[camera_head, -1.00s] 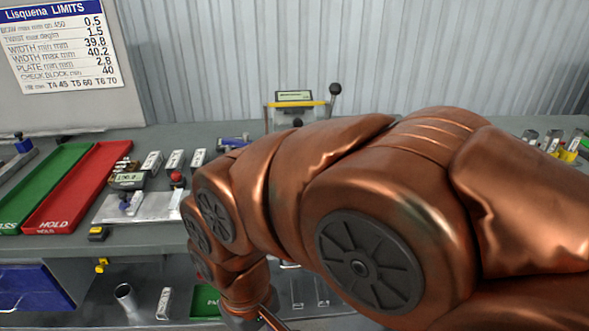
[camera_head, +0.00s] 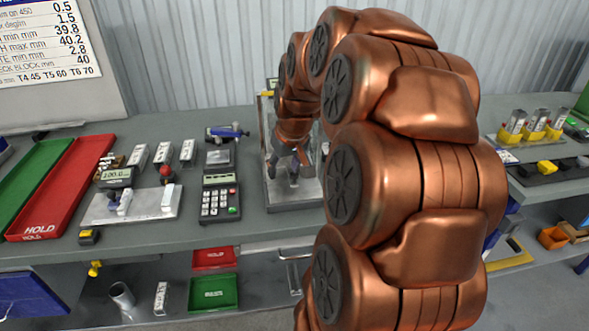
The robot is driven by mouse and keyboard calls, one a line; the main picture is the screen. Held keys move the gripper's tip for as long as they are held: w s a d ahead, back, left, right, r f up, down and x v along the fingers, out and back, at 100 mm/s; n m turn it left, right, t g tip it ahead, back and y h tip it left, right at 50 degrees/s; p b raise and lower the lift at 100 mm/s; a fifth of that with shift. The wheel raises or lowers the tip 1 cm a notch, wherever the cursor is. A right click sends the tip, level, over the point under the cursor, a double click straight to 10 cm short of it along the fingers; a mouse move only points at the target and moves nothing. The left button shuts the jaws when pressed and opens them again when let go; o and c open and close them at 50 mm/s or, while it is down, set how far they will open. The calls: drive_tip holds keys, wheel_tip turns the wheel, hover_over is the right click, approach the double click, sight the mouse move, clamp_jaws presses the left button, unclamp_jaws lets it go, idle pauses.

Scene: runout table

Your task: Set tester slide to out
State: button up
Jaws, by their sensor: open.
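The tester (camera_head: 272,195) is a pale metal base with a clear-sided upright frame, on the table at the centre. My arm covers much of its upper part and right side. My gripper (camera_head: 290,163) is open, pointing down over the tester's base. A small blue-grey part (camera_head: 294,173) shows between or just behind the fingers; I cannot tell whether they touch it. I cannot make out the slide or its position clearly.
Left of the tester are a keypad unit (camera_head: 220,199), a gauge on a metal plate (camera_head: 146,208), and red (camera_head: 68,190) and green (camera_head: 30,175) trays. Yellow holders (camera_head: 536,133) stand at the right. Small bins (camera_head: 213,292) sit on the shelf below.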

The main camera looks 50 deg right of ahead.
approach(294, 174)
drive_tip(key=shift+m+t+h, duration=0.3)
drive_tip(key=shift+h, duration=0.1)
drive_tip(key=shift+a+p+x, duration=0.1)
drive_tip(key=shift+p+x, duration=0.5)
drive_tip(key=shift+x, duration=1.45)
drive_tip(key=shift+a+p+x, duration=0.15)
drive_tip(key=shift+p+x, duration=0.45)
drive_tip(key=shift+x, duration=1.5)
drive_tip(key=shift+s+f, duration=0.1)
drive_tip(key=shift+s, duration=0.1)
clamp_jaws()
